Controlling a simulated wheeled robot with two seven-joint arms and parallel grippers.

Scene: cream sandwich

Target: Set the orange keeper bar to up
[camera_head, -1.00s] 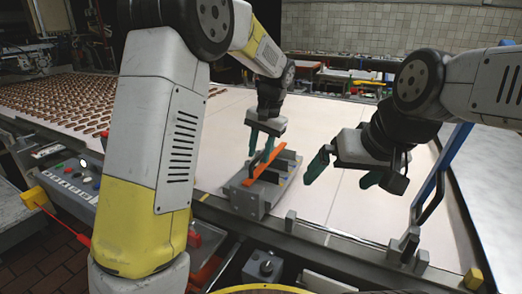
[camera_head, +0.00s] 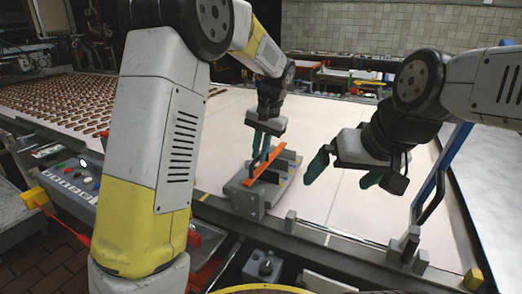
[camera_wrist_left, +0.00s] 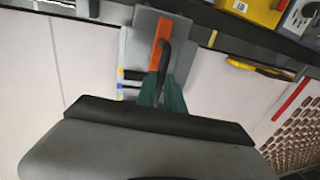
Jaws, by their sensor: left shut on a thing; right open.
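The orange keeper bar (camera_head: 264,166) slants over a grey metal fixture (camera_head: 250,203) at the near edge of the pale belt. My left gripper (camera_head: 261,156) comes down on the bar from above and is shut on it or its dark handle. The wrist view shows the green fingers (camera_wrist_left: 163,92) closed around a dark curved handle beside the orange bar (camera_wrist_left: 160,38). The fingers hide part of the bar. My right gripper (camera_head: 342,182) is open and empty above the belt, to the right of the fixture.
A blue frame (camera_head: 441,172) stands at the belt's right side. Rows of brown biscuits (camera_head: 60,98) lie on the belt at left. A control panel (camera_head: 70,180) is at the lower left. The belt behind the fixture is clear.

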